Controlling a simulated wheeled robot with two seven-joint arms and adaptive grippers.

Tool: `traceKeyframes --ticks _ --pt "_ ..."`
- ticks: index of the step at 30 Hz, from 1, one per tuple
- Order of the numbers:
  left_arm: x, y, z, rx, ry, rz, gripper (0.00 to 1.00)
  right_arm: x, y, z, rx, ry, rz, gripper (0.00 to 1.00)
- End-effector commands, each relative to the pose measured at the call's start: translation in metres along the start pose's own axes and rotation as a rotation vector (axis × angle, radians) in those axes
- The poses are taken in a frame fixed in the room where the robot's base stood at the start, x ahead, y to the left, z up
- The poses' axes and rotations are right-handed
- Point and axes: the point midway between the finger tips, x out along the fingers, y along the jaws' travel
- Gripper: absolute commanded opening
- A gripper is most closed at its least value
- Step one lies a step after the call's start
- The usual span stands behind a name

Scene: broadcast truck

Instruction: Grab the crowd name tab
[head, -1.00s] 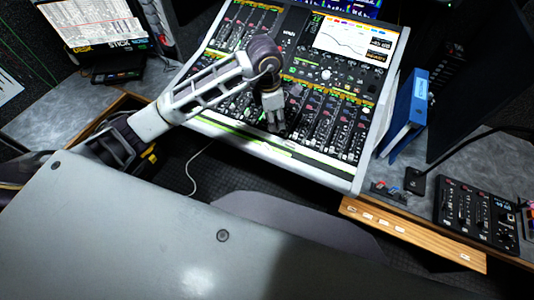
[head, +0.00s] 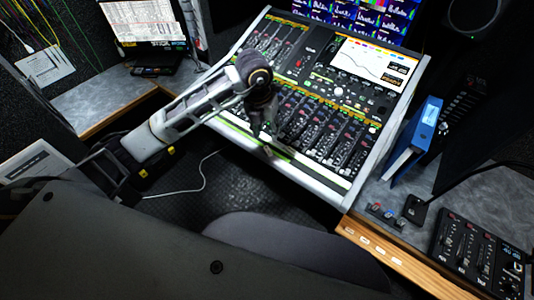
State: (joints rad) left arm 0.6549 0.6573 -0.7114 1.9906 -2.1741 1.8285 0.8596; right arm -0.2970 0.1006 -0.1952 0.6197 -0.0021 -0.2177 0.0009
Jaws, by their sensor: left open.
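Several small white tabs (head: 364,239) sit in a row along the wooden edge (head: 425,281) at the lower right. Their lettering is too small to read, so I cannot tell which one is the crowd name tab. My left gripper (head: 268,142) is open and points down over the front edge of the mixing console (head: 300,172), left of the tabs and well apart from them. I see nothing between its fingers. My right gripper is not in view.
A blue binder (head: 418,133) stands on the grey desk right of the console. A small black control box (head: 475,250) and a cabled black base (head: 414,208) lie nearer. A chair back (head: 290,250) is below the console. A white cable (head: 203,180) lies on the floor.

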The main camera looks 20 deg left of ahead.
Motion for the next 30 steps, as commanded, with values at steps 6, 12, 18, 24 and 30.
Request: traceKeyframes --ticks 6,12,18,24,30 --pt "0.0000 0.0011 -0.0008 -0.206 0.003 0.006 0.42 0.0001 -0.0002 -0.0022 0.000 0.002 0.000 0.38" --pt "0.0000 0.0020 -0.0016 -0.413 0.005 0.010 0.42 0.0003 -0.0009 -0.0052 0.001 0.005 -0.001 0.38" --pt "0.0000 0.0026 -0.0021 -0.618 0.005 0.014 0.42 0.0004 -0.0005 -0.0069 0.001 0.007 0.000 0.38" --pt "0.0000 0.0027 -0.0021 -0.760 0.005 0.015 0.42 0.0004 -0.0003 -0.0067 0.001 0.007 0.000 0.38" --pt "0.0000 0.0027 -0.0021 -0.801 0.004 0.015 0.42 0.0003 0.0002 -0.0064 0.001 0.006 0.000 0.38"
